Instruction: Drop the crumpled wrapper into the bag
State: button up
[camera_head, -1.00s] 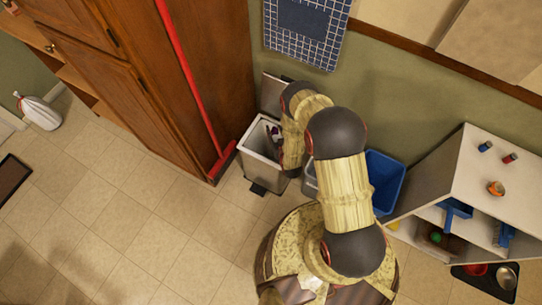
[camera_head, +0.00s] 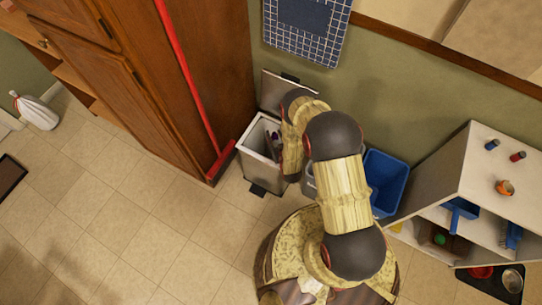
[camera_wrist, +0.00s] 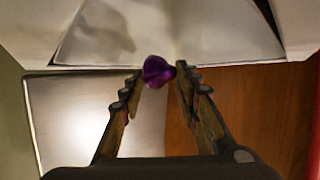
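The crumpled wrapper (camera_wrist: 157,70) is a small purple lump between my gripper's fingertips (camera_wrist: 160,73) in the wrist view. The fingers are closed around it, and its lower end hangs free between them. In the head view my forearm reaches over the open metal bin (camera_head: 258,166), and my gripper is largely hidden behind the arm. Small purple and dark bits show in the bin's mouth; I cannot tell which belong to the gripper. A white bag with a red tie (camera_head: 38,112) stands on the floor at the far left. No bag inside the bin can be made out clearly.
The bin's raised lid (camera_head: 277,92) leans toward the wall. A red-handled broom (camera_head: 185,75) and a wooden cabinet (camera_head: 150,95) stand left of the bin. A blue bin (camera_head: 387,180) and a white shelf (camera_head: 480,175) stand to the right.

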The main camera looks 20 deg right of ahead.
jog(key=o, duration=0.5)
jog(key=shift+s, duration=0.1)
jog(key=v, duration=1.1)
jog(key=shift+s+r, duration=0.2)
jog(key=shift+s, duration=0.15)
